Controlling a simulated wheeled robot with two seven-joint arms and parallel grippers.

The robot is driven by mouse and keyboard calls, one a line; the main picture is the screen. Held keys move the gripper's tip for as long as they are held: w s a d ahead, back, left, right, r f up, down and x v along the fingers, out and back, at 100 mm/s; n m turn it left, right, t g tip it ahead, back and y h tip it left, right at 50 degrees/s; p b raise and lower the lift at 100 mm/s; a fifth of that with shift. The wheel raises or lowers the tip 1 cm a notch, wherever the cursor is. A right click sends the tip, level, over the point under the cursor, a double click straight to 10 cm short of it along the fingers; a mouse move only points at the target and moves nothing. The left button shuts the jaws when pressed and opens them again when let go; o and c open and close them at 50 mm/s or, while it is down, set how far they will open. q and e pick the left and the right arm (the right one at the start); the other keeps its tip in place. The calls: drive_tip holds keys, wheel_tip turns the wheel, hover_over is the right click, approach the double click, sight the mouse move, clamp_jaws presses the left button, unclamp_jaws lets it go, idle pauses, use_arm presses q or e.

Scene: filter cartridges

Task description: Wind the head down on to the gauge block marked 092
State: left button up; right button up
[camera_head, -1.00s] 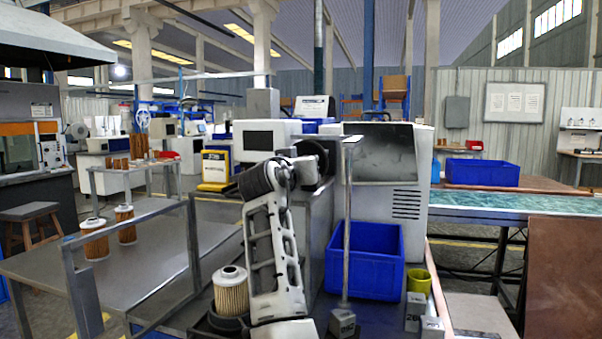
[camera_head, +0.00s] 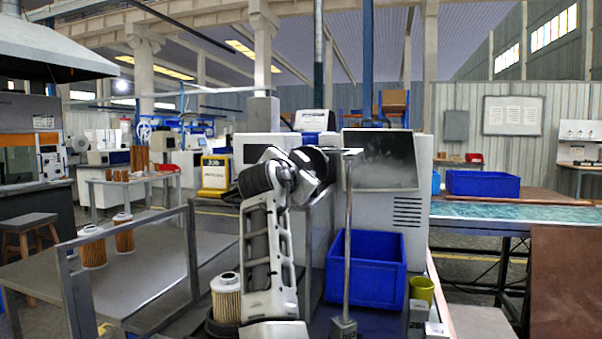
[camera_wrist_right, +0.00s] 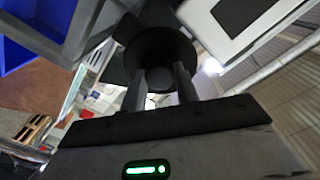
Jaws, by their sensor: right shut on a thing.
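My right gripper (camera_wrist_right: 160,88) is shut on a dark round knob (camera_wrist_right: 162,50) in the right wrist view. In the head view my arm rises in the middle, and its hand (camera_head: 308,172) is up beside the machine; its fingers are hidden there. A thin vertical rod (camera_head: 348,240) hangs from a short bar (camera_head: 345,151) down to a grey block (camera_head: 343,329) at the bottom edge. I cannot tell whether rod and block touch. No marking reads clearly as 092. My left gripper is not in view.
A blue bin (camera_head: 365,270) stands behind the rod, with a yellow-green cup (camera_head: 422,288) to its right. A pleated filter cartridge (camera_head: 226,300) stands left of my arm. Two more cartridges (camera_head: 94,250) stand on the left table (camera_head: 150,270).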

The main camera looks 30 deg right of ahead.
drive_tip(key=shift+m, duration=0.3)
drive_tip(key=o, duration=1)
drive_tip(key=b+v, duration=0.2)
drive_tip(key=v, duration=1.4)
drive_tip(key=shift+s+r, duration=0.1)
drive_tip(key=shift+r, duration=0.05)
